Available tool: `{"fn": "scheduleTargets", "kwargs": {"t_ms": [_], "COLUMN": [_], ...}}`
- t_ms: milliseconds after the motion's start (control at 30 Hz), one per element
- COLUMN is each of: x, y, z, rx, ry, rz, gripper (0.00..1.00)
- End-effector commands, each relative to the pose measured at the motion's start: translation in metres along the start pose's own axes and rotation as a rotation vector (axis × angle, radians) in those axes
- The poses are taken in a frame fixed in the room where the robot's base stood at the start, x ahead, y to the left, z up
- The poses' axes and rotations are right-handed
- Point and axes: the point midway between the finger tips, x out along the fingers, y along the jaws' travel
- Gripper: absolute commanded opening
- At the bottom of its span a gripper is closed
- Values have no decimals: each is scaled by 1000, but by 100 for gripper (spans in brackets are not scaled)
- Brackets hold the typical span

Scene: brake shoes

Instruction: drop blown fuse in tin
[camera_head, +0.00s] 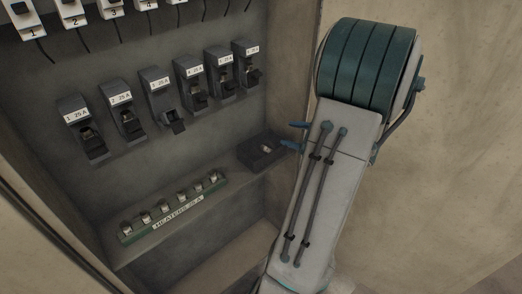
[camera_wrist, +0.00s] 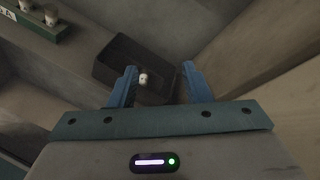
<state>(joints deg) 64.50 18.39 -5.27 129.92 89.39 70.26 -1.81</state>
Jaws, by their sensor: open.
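The tin is a small dark open box (camera_head: 252,163) at the right end of the shelf; it also shows in the wrist view (camera_wrist: 118,60). A pale fuse (camera_head: 266,149) lies inside it, seen in the wrist view (camera_wrist: 143,79) near the left finger. My gripper (camera_head: 296,136) is open beside and above the tin, its blue fingers (camera_wrist: 160,68) apart over the tin with nothing held. The third fuse holder (camera_head: 161,98) on the wall has its carrier hanging open, and no fuse shows in it.
A green rack (camera_head: 127,238) with several pale fuses stands on the shelf left of the tin. Several black fuse holders (camera_head: 123,112) line the back wall, below white numbered units (camera_head: 23,16). The cabinet's right side wall (camera_head: 292,60) is close to my arm.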

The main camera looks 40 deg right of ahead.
Motion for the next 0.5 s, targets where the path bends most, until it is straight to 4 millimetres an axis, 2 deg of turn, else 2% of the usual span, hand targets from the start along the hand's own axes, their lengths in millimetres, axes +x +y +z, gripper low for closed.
{"fn": "scheduleTargets", "kwargs": {"t_ms": [33,200,333,500], "x": [-14,-48,-65,-75], "y": [-1,-1,0,0], "z": [0,0,0,0], "rx": [0,0,0,1], "ry": [2,1,1,-1], "rz": [-4,-3,-2,0], "gripper": [44,44,44,44]}}
